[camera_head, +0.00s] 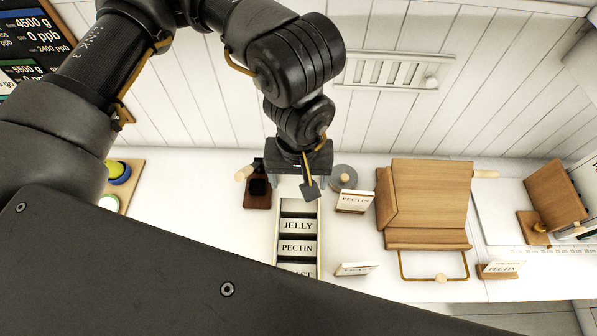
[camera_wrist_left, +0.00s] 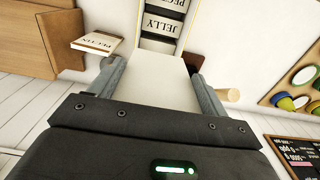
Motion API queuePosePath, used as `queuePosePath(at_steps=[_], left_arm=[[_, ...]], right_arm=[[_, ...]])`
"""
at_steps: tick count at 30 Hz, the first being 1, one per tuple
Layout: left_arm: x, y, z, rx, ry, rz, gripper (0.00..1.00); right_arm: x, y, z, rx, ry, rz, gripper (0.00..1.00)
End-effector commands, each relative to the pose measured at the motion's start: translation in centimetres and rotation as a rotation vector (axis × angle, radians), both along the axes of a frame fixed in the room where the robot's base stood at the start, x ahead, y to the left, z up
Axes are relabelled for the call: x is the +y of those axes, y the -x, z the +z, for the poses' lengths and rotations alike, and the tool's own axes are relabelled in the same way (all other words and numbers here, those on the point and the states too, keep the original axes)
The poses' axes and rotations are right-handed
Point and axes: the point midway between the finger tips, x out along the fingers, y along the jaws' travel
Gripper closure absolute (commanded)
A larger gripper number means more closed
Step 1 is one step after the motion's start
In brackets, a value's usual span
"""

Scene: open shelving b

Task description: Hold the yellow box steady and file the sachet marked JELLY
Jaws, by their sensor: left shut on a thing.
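The long pale-yellow box (camera_head: 319,245) lies on the white counter, with dark compartments behind labels JELLY (camera_head: 298,226), PECTIN (camera_head: 297,247) and a partly cut-off one ending in AST. The face turned to the camera shows no marking. The box (camera_wrist_left: 184,15) is just beyond the sachet in that view. I cannot tell whether the sachet touches it. My right gripper is not in view.
A PECTIN card (camera_head: 354,201) and another card (camera_head: 356,269) stand right of the box. A wooden stand (camera_head: 430,195) is farther right. A dark brown block (camera_head: 257,192) sits left of the box's far end. My own dark body covers the near left.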

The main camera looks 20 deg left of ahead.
Motion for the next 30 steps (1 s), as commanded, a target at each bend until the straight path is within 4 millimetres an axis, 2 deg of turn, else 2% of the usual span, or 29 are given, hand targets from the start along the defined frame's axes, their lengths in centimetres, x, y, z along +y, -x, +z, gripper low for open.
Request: queuePosePath(at_steps=[8, 9, 24, 30], left_arm=[[0.1, 0.0, -3.4, 0.0, 0.0, 0.002, 0.45], [0.1, 0.0, -4.2, -0.001, 0.001, 0.002, 0.45], [0.1, 0.0, -9.5, -0.002, 0.0, 0.003, 0.45], [0.1, 0.0, -10.3, -0.002, 0.0, 0.003, 0.45]], right_arm=[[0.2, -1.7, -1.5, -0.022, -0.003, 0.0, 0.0], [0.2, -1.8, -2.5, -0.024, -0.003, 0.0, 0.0], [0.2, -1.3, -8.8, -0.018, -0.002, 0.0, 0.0], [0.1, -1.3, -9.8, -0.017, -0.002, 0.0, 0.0]])
